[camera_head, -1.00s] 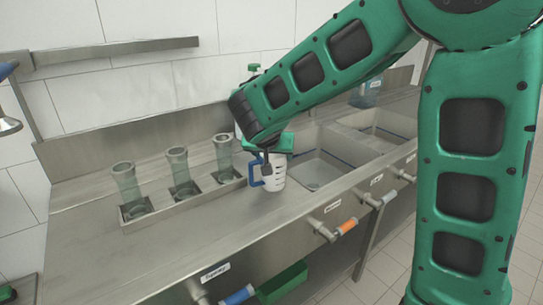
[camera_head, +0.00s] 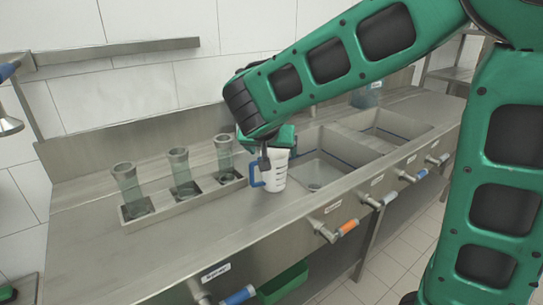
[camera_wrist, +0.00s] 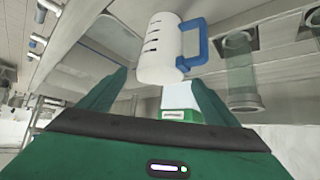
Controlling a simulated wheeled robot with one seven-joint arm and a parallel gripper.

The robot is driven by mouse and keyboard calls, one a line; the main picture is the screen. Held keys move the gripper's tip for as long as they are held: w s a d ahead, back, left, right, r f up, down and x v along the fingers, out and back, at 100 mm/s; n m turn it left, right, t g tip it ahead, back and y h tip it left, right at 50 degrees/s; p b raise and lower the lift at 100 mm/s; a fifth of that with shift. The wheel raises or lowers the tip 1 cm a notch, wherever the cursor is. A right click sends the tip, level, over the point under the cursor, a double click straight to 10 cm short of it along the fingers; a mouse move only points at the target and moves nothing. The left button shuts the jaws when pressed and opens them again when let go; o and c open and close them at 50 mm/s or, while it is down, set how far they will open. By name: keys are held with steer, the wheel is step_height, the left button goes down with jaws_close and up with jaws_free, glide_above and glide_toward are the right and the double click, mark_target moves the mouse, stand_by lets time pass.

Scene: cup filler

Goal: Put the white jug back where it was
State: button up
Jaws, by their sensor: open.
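The white jug (camera_head: 274,172) with black marks and a blue handle (camera_head: 256,174) stands upright on the steel counter (camera_head: 225,213), between the glass cylinders and the sinks. It also shows in the wrist view (camera_wrist: 160,50), beyond my fingertips. My gripper (camera_head: 265,152) is open, just behind and above the jug, and partly overlaps it in the head view. In the wrist view the two green fingers (camera_wrist: 158,85) are spread with nothing held between them.
Several glass cylinders, one of them (camera_head: 183,171), stand in a tray (camera_head: 163,210) left of the jug. Two sinks, the nearer one (camera_head: 318,170), lie to the right. Taps with coloured handles, one orange (camera_head: 347,227), stick out from the counter front. A blue container (camera_head: 366,96) stands at the back right.

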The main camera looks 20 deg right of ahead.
steer(key=v, duration=0.7)
steer(key=s+d+f+m+g, duration=0.1)
steer(key=s+d+f+g, duration=0.2)
steer(key=s+d, duration=0.5)
steer(key=s+d+f+g, duration=0.25)
steer(key=s+d, duration=0.25)
steer(key=d, duration=0.6)
steer(key=s+d+f+g+y, duration=0.1)
steer(key=s+f+y, duration=0.1)
steer(key=s, duration=0.7)
steer(key=s+d+f+g+y, duration=0.1)
steer(key=s+f+y, duration=0.1)
steer(key=s, duration=0.7)
steer(key=shift+s+f, duration=0.3)
steer(key=shift+f, duration=0.5)
steer(key=shift+d+g, duration=0.1)
steer(key=shift+g, duration=0.15)
